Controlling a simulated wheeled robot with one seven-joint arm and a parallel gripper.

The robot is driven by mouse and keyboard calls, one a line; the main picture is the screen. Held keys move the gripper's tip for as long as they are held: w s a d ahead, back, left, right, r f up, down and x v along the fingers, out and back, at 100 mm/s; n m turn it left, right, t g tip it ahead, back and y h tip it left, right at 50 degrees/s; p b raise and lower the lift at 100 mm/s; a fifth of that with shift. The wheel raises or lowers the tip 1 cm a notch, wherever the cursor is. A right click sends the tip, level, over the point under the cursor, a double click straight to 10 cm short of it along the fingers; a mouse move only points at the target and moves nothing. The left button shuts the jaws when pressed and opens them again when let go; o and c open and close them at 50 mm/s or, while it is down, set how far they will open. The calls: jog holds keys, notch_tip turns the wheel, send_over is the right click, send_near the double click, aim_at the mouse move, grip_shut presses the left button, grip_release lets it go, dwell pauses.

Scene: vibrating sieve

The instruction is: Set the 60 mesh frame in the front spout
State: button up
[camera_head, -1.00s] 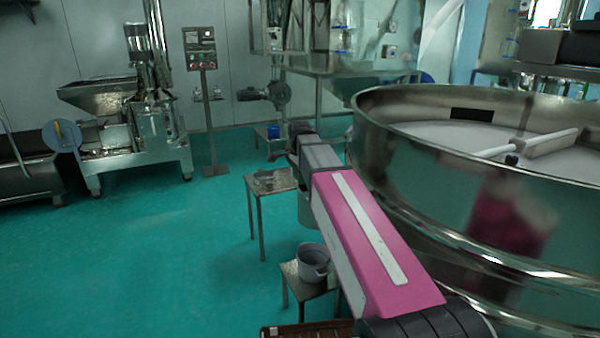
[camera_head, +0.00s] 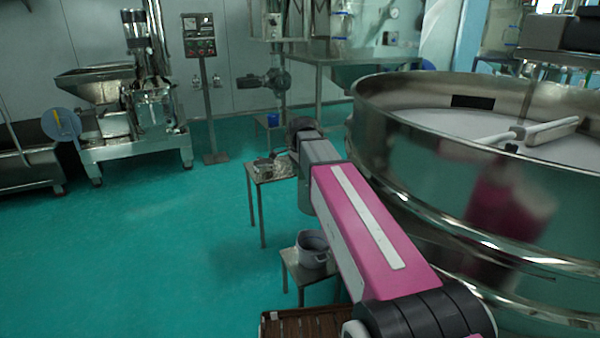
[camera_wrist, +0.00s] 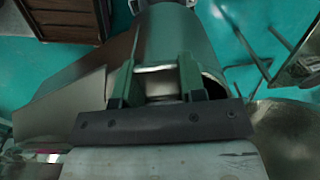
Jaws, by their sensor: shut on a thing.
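In the wrist view, my gripper (camera_wrist: 156,85) has its two green fingers closed on a small metal piece with a bright edge (camera_wrist: 157,69). I take this for the mesh frame, but most of it is hidden and no mesh label is readable. A wide metal tube (camera_wrist: 180,35), which looks like the spout, lies just beyond the fingers, with a dark opening at its right side. I cannot tell whether the held piece touches it. In the head view, the big round steel sieve (camera_head: 430,150) stands at right; my gripper is hidden there.
A brown slatted crate (camera_head: 290,325) is at the bottom of the head view. A stool holds a grey pot (camera_head: 312,248). A small table (camera_head: 262,178) holds metal items. A steel machine (camera_head: 130,125) stands back left. The green floor at left is clear.

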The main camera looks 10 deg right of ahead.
jog(key=shift+s+f, duration=0.25)
jog(key=shift+f, duration=0.35)
jog(key=shift+s+f, duration=0.25)
jog(key=shift+f, duration=0.3)
dwell(0.7)
jog(key=o, duration=0.9)
jog(key=shift+o, duration=0.9)
notch_tip(320, 180, up, 13)
jog(key=w, duration=0.1)
jog(key=shift+r, duration=0.2)
jog(key=s+d+f+n, duration=0.3)
jog(key=s+n, duration=0.3)
jog(key=n, duration=0.1)
jog(key=s+d+f+n, duration=0.4)
jog(key=s+n, duration=0.2)
jog(key=n, duration=0.1)
jog(key=shift+s+d+f, duration=0.2)
jog(key=shift+s+f, duration=0.1)
